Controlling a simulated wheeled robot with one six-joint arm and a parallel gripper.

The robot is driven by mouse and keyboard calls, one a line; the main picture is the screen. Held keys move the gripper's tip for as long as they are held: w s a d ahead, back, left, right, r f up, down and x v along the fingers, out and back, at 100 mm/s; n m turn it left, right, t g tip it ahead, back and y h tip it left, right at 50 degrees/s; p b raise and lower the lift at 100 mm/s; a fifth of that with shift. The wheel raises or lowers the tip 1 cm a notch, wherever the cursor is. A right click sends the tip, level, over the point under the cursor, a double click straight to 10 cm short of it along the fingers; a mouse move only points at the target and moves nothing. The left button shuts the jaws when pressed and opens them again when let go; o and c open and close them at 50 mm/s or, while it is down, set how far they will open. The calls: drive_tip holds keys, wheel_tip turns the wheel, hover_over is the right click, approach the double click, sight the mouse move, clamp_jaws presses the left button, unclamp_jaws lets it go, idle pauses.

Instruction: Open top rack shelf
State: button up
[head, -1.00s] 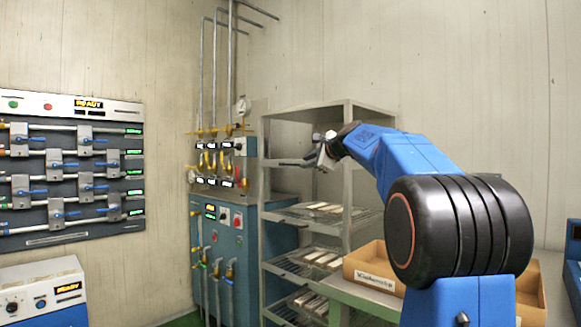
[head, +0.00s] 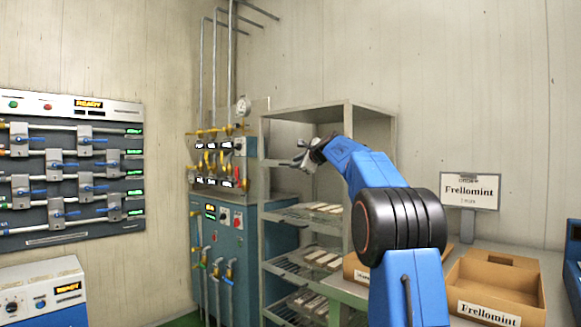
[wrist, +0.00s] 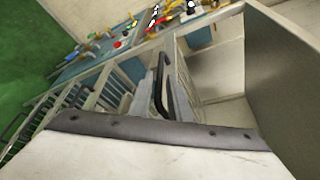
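The metal rack (head: 348,180) stands in the middle of the head view, with several wire shelves. The top rack shelf is mostly hidden behind my arm and gripper in that view. My gripper (head: 305,155) is at the upper front of the rack. In the wrist view, my gripper (wrist: 167,100) has its two pale fingers apart, with a dark handle (wrist: 161,78) showing between them. The fingers look open around the handle; contact cannot be made out. The lower shelves (head: 300,214) carry pale bars.
A blue machine (head: 232,250) with valves and pipes stands close left of the rack. Cardboard boxes (head: 497,285) and a Frellomint sign (head: 468,190) are on the bench to the right. A valve panel (head: 70,165) hangs on the left wall.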

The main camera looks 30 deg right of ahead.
drive_tip(key=shift+x, duration=2.7)
clamp_jaws()
